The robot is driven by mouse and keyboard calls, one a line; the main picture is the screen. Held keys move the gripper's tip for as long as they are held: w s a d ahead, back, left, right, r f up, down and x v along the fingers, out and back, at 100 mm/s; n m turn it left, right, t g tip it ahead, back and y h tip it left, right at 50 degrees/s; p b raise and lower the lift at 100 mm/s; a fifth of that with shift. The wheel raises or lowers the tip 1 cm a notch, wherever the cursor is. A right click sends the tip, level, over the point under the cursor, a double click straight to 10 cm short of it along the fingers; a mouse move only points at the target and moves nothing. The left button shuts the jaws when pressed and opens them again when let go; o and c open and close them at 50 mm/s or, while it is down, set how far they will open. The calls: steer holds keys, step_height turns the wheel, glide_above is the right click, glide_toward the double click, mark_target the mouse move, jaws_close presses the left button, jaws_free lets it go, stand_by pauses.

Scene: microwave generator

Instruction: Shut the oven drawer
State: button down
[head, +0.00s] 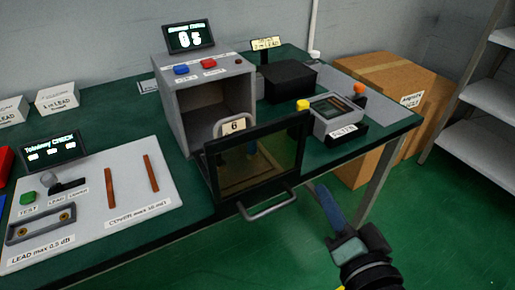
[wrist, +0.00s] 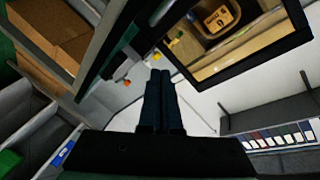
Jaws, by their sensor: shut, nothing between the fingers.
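The oven (head: 205,105) is a grey box on the green bench with an open front. Its black-framed front panel (head: 255,190), with an amber see-through window and a grey bar handle (head: 268,207), stands out in front of the cavity. An item with a "6" label (head: 234,127) shows behind the panel. My gripper (head: 322,190) is to the right of the panel and handle, apart from the handle. In the wrist view its dark fingers (wrist: 161,75) are together and empty, and the panel frame (wrist: 262,60) lies above right of them.
A filter unit (head: 342,115) with yellow and orange knobs stands right of the oven. A test board (head: 95,205) lies on the bench at left. A cardboard box (head: 390,95) and shelves (head: 490,95) stand at right. The floor in front is clear.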

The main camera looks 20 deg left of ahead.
steer(key=s+m+g+y+p, duration=0.2)
steer(key=s+y+p, duration=0.1)
steer(key=s+p, duration=0.25)
steer(key=m+g+y+p, duration=0.1)
steer(key=m+y+p, duration=0.1)
steer(key=y+p, duration=0.1)
glide_toward(240, 180)
steer(key=p+x, duration=0.1)
steer(key=x, duration=0.6)
steer(key=shift+r, duration=0.1)
steer(key=b+x, duration=0.2)
steer(key=x, duration=0.6)
steer(key=b+x, duration=0.2)
steer(key=x, duration=0.6)
steer(key=shift+w+a+f+b, duration=0.25)
steer(key=shift+w+f+b, duration=0.05)
steer(key=shift+w+b, duration=0.1)
steer(key=shift+w+a, duration=0.3)
steer(key=shift+a, duration=0.2)
steer(key=shift+w+a+r, duration=0.1)
steer(key=shift+r, duration=0.25)
steer(key=shift+r, duration=0.1)
